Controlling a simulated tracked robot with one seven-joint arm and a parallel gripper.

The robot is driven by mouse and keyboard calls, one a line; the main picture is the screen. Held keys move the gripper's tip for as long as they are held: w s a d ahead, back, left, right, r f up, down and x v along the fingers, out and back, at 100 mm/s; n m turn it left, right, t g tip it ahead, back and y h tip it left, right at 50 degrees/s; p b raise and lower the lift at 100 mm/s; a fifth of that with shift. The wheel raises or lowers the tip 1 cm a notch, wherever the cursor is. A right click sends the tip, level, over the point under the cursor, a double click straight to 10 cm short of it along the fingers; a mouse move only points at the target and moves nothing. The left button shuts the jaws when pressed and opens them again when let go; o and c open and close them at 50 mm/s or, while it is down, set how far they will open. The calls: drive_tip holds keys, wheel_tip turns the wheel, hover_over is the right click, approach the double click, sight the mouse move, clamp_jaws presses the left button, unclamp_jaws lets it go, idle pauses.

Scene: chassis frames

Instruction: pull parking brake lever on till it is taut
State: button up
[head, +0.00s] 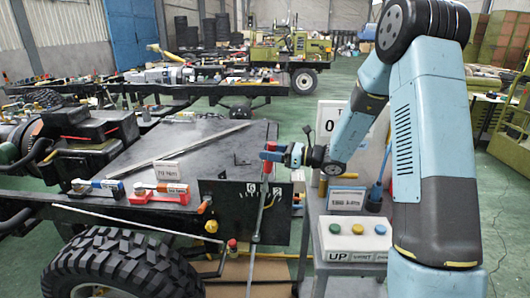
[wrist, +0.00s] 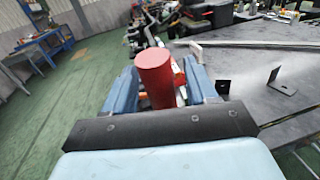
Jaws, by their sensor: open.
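The parking brake lever appears to be the long thin upright rod (head: 263,208) with a red grip (head: 269,156) on top, beside the chassis's black side plate (head: 229,207). My gripper (head: 284,154) is at the height of the red grip, reaching in from the right. In the wrist view the red grip (wrist: 155,72) stands up between the two blue fingers of my gripper (wrist: 165,85). The jaws are open around it, and I cannot tell whether either finger touches it. The rod below the grip is mostly hidden in the wrist view.
A grey cart (head: 343,238) stands close right of the lever, with an UP button box (head: 352,240) and a blue-handled tool (head: 375,195). A large tyre (head: 120,268) is front left.

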drive_tip(key=shift+x, duration=0.95)
drive_tip(key=shift+c, duration=0.4)
clamp_jaws()
